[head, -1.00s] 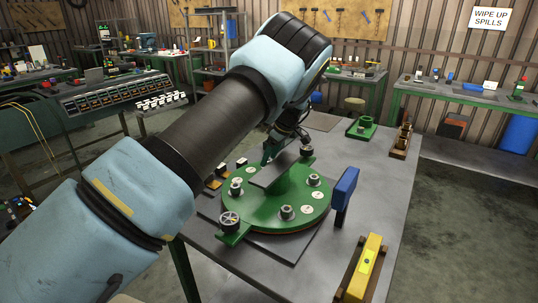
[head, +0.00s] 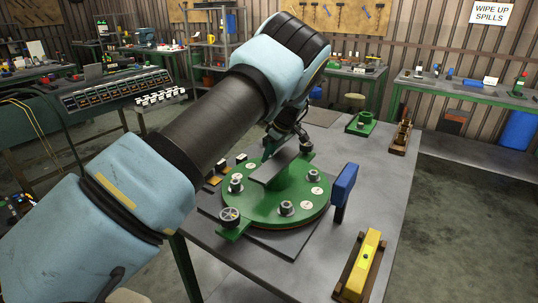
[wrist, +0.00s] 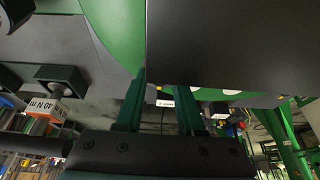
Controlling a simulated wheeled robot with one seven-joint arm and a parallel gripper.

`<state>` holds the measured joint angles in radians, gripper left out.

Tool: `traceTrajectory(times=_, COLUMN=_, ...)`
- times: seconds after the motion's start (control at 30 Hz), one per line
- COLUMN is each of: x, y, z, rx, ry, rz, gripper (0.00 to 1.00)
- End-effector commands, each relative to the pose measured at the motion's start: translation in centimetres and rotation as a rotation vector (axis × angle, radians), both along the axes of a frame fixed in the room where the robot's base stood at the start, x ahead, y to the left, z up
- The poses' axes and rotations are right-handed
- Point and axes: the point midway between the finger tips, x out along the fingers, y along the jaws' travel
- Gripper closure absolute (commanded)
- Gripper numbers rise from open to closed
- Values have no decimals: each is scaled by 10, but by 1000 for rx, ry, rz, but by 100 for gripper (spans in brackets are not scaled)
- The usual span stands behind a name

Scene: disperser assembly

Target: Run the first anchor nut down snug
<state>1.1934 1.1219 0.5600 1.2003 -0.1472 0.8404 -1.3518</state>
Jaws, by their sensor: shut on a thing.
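The green round base (head: 240,210) of the disperser stands on the table, with a dark flat plate (head: 275,165) on its raised middle. Several anchor studs with nuts ring the flange, one at the front (head: 286,208), one at the right (head: 312,177) and one at the left (head: 236,186). My gripper (head: 272,148) is low at the far side of the base, behind the dark plate. In the wrist view my gripper's green fingers (wrist: 158,100) point under the dark plate (wrist: 230,45). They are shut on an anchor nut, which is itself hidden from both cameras.
A blue-headed tool (head: 344,186) stands at the base's right. A yellow level (head: 369,257) lies in a wooden holder at the front right. A green fitting (head: 361,123) and a wooden rack (head: 401,135) are at the back.

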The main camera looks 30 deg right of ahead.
Motion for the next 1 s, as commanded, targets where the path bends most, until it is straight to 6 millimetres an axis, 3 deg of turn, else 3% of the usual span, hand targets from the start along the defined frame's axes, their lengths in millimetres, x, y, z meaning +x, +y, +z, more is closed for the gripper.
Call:
traceTrajectory(times=0.57, x=-1, y=0, z=-2, rx=-2, ry=1, rz=-67, gripper=100)
traceTrajectory(times=1.0, x=-1, y=3, z=-4, rx=-4, ry=0, rz=-420, gripper=100)
